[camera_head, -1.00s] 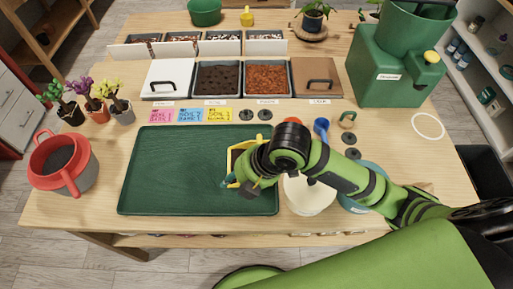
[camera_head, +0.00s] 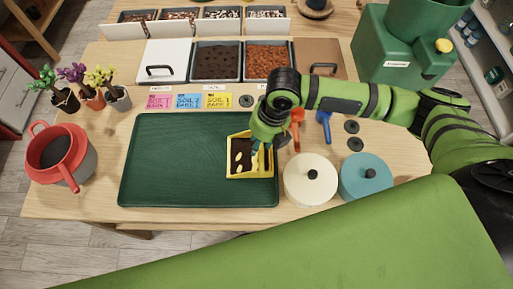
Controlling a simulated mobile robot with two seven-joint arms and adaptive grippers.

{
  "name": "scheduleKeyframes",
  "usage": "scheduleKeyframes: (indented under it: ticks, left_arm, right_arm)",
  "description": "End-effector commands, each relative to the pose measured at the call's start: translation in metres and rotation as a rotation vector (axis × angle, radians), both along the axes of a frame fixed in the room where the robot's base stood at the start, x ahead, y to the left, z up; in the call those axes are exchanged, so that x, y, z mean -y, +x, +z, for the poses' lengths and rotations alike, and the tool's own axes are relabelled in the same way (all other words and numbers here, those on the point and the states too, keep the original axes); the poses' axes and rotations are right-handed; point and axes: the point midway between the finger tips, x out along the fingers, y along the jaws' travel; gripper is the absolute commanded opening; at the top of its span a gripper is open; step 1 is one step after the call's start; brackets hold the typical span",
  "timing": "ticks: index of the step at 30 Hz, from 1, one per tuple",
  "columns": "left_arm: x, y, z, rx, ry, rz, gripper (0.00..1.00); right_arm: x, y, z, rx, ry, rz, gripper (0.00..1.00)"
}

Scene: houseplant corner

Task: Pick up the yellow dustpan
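The yellow dustpan (camera_head: 233,174) lies on the right part of the dark green tray (camera_head: 160,165). It is a shallow yellow pan with dark and yellow patches inside. My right gripper (camera_head: 263,147) comes in from the right and points down over the dustpan's upper right part. Its teal fingertips are at or just above that edge. The wrist hides part of the dustpan, and I cannot tell whether the fingers are closed on it. My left gripper is not in view.
A cream lidded pot (camera_head: 305,190) and a blue lidded pot (camera_head: 365,182) stand right of the tray. A red-and-grey watering can (camera_head: 60,150) stands at left. Soil bins (camera_head: 217,62) line the back. The tray's left and middle are clear.

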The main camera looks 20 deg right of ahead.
Motion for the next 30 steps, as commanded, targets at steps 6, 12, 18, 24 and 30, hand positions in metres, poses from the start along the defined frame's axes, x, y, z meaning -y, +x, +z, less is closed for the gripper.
scheduleKeyframes:
  ticks: [6, 12, 18, 24, 30]
  left_arm:
    - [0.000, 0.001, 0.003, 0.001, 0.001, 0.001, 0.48]
    - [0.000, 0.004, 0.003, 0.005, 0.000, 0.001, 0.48]
    - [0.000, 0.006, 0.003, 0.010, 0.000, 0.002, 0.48]
    - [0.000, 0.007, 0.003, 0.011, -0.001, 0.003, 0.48]
    - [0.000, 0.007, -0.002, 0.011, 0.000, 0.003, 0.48]
  right_arm:
    - [-0.003, 0.001, -0.015, 0.001, 0.000, -0.001, 0.37]
    - [-0.003, 0.001, -0.015, 0.002, 0.000, 0.000, 0.25]
    - [-0.002, 0.001, -0.014, 0.002, 0.000, -0.001, 0.00]
    - [-0.003, 0.001, -0.013, 0.003, 0.001, -0.001, 0.00]
    - [-0.003, 0.002, 0.006, 0.008, 0.002, 0.001, 0.00]
